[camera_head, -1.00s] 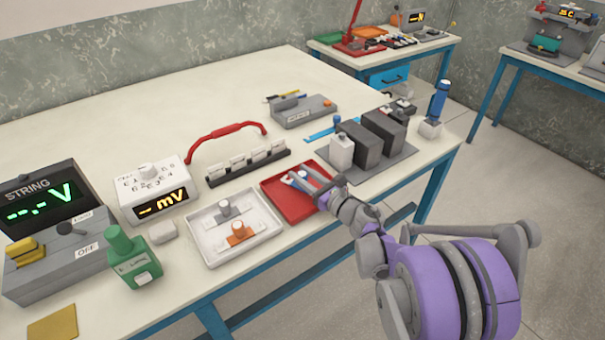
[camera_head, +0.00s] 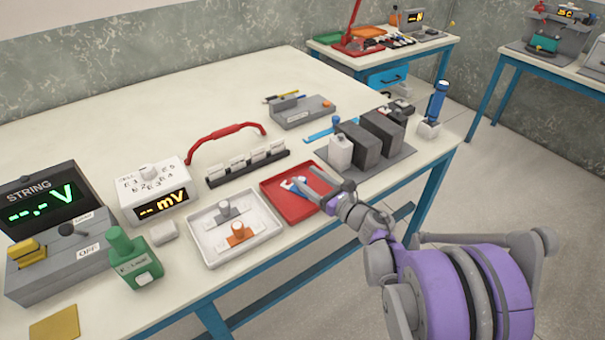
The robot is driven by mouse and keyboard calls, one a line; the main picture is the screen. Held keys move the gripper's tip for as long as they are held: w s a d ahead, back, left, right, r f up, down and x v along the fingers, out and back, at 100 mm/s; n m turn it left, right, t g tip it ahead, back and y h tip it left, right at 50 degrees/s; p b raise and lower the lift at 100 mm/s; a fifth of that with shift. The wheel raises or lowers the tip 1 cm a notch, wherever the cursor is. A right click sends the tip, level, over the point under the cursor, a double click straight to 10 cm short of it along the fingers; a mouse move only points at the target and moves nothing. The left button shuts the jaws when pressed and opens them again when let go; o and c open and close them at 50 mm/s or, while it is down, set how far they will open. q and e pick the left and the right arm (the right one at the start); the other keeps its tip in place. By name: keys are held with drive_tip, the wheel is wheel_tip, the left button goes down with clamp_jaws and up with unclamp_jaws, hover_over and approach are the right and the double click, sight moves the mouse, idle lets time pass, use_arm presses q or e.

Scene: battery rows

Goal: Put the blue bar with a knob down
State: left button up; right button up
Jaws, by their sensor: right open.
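A small blue bar (camera_head: 287,185) lies in the red tray (camera_head: 280,206), partly hidden by my right gripper. A pale, knob-like part shows beside the blue. My right gripper (camera_head: 304,179) is open over the tray, with its fingers around or just above the bar; I cannot tell whether they touch it. Another blue strip (camera_head: 319,134) lies on the table behind, near a blue knob-like top (camera_head: 337,119). My left gripper is out of view.
A white tray (camera_head: 207,257) with a grey and an orange knobbed bar stands left of the red tray. A black rack (camera_head: 243,171) with white blocks is behind. Dark battery blocks (camera_head: 358,146) stand to the right. The table's back left is clear.

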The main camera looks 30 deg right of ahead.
drive_tip(key=v, duration=0.9)
wheel_tip(320, 180, up, 4)
drive_tip(key=w+m+t+h, duration=0.1)
drive_tip(key=m+h, duration=0.4)
drive_tip(key=m, duration=0.5)
drive_tip(key=s+a+f+m+g, duration=0.7)
drive_tip(key=s+m, duration=0.3)
drive_tip(key=m, duration=0.4)
drive_tip(key=s+a+f+m+g+y, duration=0.1)
drive_tip(key=s+a+f+m+g, duration=0.5)
drive_tip(key=s+a+m, duration=0.4)
drive_tip(key=f+m, duration=0.1)
drive_tip(key=m, duration=0.3)
drive_tip(key=shift+s+a+f+g, duration=0.2)
drive_tip(key=shift+g, duration=0.2)
